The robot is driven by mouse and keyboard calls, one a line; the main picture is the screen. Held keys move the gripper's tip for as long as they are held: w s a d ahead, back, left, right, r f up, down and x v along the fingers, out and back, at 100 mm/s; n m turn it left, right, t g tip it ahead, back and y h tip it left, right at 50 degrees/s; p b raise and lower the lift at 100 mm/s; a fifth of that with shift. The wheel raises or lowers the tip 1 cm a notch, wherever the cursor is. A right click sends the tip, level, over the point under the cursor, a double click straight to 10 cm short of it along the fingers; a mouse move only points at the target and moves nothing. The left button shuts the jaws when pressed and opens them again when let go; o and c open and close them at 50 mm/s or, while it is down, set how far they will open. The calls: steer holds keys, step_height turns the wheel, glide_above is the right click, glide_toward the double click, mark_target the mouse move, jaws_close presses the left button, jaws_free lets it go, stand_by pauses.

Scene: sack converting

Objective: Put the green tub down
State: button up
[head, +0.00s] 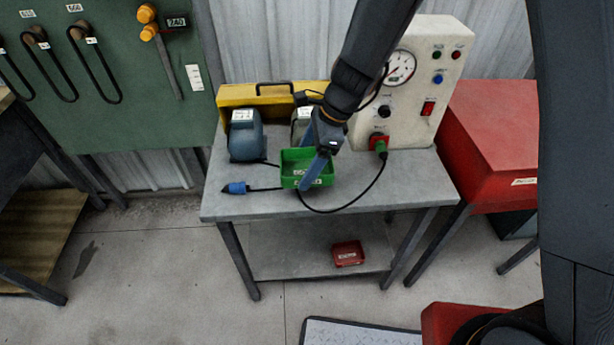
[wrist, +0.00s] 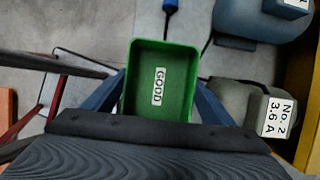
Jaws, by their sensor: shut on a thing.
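The green tub (head: 293,165) is held at the middle of the grey bench in the head view, near its front edge. In the wrist view the green tub (wrist: 160,75) is open-topped and empty, with a white label reading GOOD on its floor. My gripper (head: 318,165) is shut on it, with a blue finger on either side in the wrist view. I cannot tell whether the tub touches the bench top.
On the bench (head: 420,185) stand a blue motor (head: 246,140), a grey motor labelled No. 2 3.6 A (wrist: 245,105), a yellow case (head: 235,95) and a white gauge panel (head: 435,75). A red tub (head: 348,253) sits on the lower shelf.

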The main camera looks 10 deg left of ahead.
steer(key=shift+f+p, duration=0.35)
steer(key=shift+f, duration=2.7)
steer(key=shift+f, duration=0.1)
steer(key=o, duration=1.1)
steer(key=b+v, duration=0.2)
steer(key=v, duration=1)
steer(key=shift+s, duration=0.1)
steer(key=s+d+r+n+t+h, duration=0.1)
steer(key=s+d+n, duration=0.2)
steer(key=d+n, duration=0.2)
steer(key=s+d+r+n+h, duration=0.2)
steer(key=d+n, duration=0.3)
steer(key=d, duration=0.6)
steer(key=s+d+r+n+t+h, duration=0.1)
steer(key=s+d+n, duration=0.4)
steer(key=d, duration=0.2)
steer(key=shift+s+d+r+t, duration=0.1)
steer(key=shift+d+r+t, duration=0.05)
steer(key=shift+d+t, duration=0.2)
